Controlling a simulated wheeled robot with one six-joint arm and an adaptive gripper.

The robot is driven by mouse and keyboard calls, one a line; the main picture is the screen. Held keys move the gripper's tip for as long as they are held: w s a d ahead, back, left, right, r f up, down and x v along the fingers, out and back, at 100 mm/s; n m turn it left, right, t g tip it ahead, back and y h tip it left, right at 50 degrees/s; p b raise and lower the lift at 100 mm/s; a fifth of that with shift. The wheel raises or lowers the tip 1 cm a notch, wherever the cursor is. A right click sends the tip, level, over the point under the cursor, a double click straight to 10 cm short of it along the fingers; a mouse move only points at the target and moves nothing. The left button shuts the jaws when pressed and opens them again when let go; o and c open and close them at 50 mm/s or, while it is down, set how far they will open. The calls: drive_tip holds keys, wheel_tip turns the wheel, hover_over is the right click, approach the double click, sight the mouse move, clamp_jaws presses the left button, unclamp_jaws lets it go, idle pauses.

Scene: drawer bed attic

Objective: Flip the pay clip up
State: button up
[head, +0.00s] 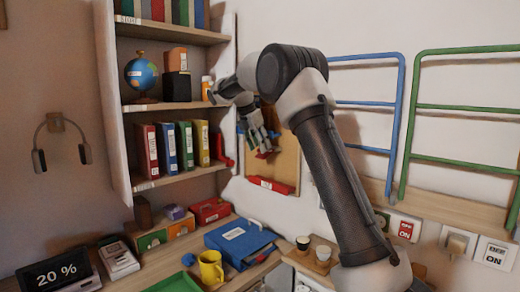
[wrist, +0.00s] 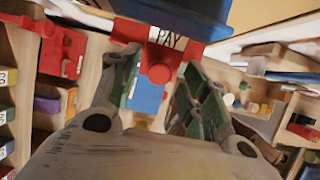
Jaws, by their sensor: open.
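The pay clip (wrist: 180,50) is red with a white PAY label, at the top middle of the wrist view. A red rounded knob (wrist: 160,73) hangs below its label, and a blue part (wrist: 175,9) lies just above. My gripper (wrist: 163,82) has its green-grey fingers apart, one on each side of the knob. I cannot tell whether either finger touches it. In the head view my gripper (head: 260,143) is in front of the wooden board (head: 287,160), beside the shelf unit. The clip is mostly hidden there behind the fingers.
The shelf unit (head: 115,110) with binders and a globe (head: 141,74) stands close left of my gripper. A red labelled bar (head: 270,185) is at the board's foot. Below, the desk holds a blue binder (head: 240,243) and a yellow mug (head: 210,268). Blue rails (head: 399,100) are at right.

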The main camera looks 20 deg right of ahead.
drive_tip(key=v, duration=1)
